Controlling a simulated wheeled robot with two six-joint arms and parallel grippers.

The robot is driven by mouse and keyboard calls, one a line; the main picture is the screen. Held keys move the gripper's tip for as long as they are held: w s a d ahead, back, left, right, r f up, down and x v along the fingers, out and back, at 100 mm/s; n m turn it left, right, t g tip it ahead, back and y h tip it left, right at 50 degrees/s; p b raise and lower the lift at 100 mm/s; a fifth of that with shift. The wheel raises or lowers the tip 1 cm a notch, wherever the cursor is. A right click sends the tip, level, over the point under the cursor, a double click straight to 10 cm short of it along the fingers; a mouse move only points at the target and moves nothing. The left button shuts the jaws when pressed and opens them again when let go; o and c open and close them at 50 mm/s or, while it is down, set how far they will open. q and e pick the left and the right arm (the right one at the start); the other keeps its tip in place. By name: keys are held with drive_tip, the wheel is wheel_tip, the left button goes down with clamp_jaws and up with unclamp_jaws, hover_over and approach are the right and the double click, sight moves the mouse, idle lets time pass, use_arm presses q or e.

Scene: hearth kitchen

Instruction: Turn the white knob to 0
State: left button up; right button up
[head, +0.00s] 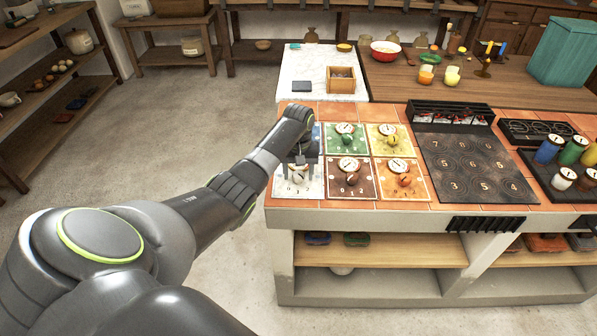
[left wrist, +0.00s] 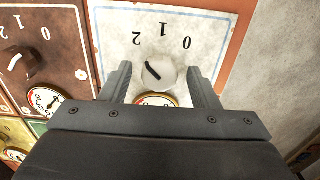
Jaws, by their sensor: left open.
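The white knob (left wrist: 166,76) sits on a white panel (left wrist: 221,38) printed 2, 1 and 0, which appear upside down in the left wrist view. Its black mark slants, with the upper end toward the 2. A round gauge partly shows beside the knob, cut off by my gripper body. My left gripper (left wrist: 159,70) is open, with one finger on each side of the knob; contact is not clear. In the head view my left gripper (head: 300,163) is over the white panel (head: 311,188), at the counter's left end. My right gripper is not in view.
Green (head: 336,145), yellow (head: 377,144), brown (head: 336,190) and orange (head: 411,190) knob panels lie close by. A dark numbered hob (head: 470,165) is to the right. A marble slab (head: 312,62) with a wooden box (head: 341,85) lies behind.

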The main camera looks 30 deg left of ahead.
use_arm(q)
drive_tip(key=c, duration=1)
drive_tip(key=shift+o, duration=0.2)
drive_tip(key=shift+r, duration=0.1)
drive_tip(key=shift+r+m+p, duration=0.1)
drive_tip(key=shift+m+p, duration=0.95)
drive_tip(key=shift+m, duration=0.05)
drive_tip(key=m+p, duration=0.2)
drive_tip(key=m, duration=0.1)
drive_tip(key=shift+m, duration=0.3)
drive_tip(key=m+p, duration=0.1)
drive_tip(key=m, duration=0.4)
drive_tip(key=m+p, duration=0.1)
drive_tip(key=m, duration=0.3)
drive_tip(key=shift+w+m, duration=0.1)
drive_tip(key=shift+m, duration=1.4)
